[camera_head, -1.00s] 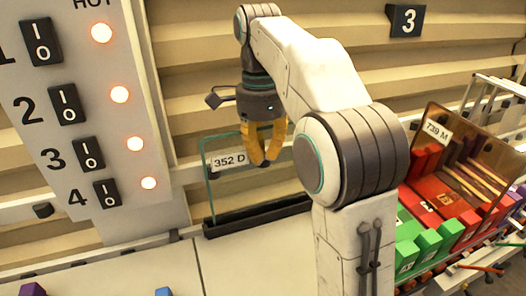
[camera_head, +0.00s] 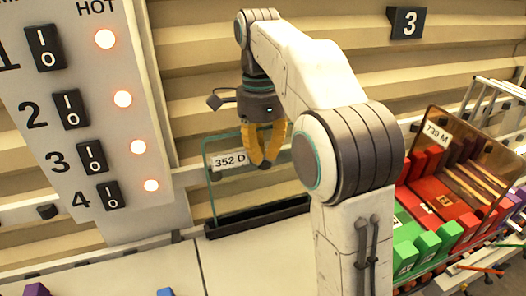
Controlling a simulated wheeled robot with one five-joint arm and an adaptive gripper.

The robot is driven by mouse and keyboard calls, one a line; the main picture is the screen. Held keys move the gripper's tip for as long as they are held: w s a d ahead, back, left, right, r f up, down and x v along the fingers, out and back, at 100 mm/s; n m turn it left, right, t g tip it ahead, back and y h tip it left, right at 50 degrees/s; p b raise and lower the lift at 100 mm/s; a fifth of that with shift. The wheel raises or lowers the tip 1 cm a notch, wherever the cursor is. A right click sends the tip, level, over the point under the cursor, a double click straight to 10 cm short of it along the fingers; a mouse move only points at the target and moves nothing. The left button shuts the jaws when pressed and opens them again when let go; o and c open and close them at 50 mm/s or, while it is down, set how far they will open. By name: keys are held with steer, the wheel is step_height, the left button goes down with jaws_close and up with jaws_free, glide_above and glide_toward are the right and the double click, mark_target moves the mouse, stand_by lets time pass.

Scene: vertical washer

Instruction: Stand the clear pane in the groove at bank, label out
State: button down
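The clear pane (camera_head: 226,190), with a greenish edge and a white label reading 352 D (camera_head: 230,160), stands nearly upright. Its lower edge is at the dark grooved strip (camera_head: 225,229) at the back of the counter; I cannot tell if it is fully seated. The label faces my camera and reads upright. My gripper (camera_head: 262,164) points down at the pane's upper part, to the right of the label. Its yellow fingers meet at the tips, below the pane's top edge, and look shut on the pane. My arm hides the area to the right.
A white panel (camera_head: 130,190) with numbered switches and lit lamps stands at left. A brown tinted pane labelled 739 M (camera_head: 484,150) leans at right, by red blocks (camera_head: 437,208) and green blocks (camera_head: 406,247). The front counter (camera_head: 255,262) is mostly clear.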

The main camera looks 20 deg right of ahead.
stand_by(0.4)
steer(key=c, duration=1.3)
jaws_free()
steer(key=shift+c, duration=0.2)
